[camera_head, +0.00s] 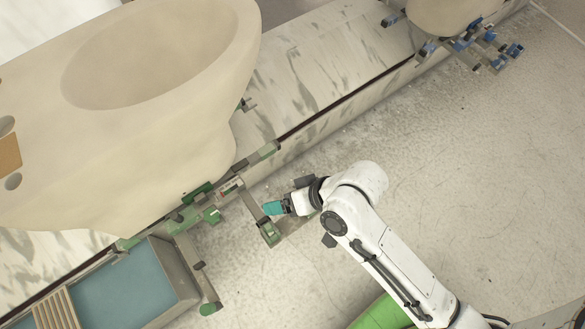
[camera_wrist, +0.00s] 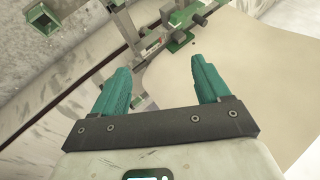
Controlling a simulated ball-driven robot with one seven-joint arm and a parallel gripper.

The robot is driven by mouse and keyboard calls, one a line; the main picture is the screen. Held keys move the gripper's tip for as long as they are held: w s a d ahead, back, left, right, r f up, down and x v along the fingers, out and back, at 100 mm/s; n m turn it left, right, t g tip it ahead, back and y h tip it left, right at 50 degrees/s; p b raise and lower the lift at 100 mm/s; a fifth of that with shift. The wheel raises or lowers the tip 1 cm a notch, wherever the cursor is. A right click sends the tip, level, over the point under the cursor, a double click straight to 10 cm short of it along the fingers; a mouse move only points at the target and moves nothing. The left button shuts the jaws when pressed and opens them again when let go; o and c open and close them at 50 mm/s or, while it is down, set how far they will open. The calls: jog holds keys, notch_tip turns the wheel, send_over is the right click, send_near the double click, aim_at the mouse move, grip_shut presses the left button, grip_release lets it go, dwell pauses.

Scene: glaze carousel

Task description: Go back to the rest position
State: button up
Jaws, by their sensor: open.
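My gripper (camera_head: 272,208) is at the end of my white arm, at the middle of the head view, with teal fingers pointing left. In the wrist view the two teal fingers of my gripper (camera_wrist: 163,85) stand apart with nothing between them. In the head view it is close to a grey and green bracket (camera_head: 268,228) that juts out from the carousel's edge; I cannot tell whether they touch. The bracket's grey bars and green clamps also show beyond the fingers in the wrist view (camera_wrist: 172,36).
A large cream ceramic basin (camera_head: 215,120) fills the upper left on a marbled ledge (camera_head: 310,75). A second cream piece (camera_head: 440,12) with blue clamps stands at the top right. A blue-topped tank (camera_head: 130,290) is at the lower left. The concrete floor at right is clear.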

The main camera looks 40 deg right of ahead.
jog(key=shift+s+d+r, duration=0.1)
jog(key=shift+s+d, duration=0.2)
jog(key=shift+d, duration=0.25)
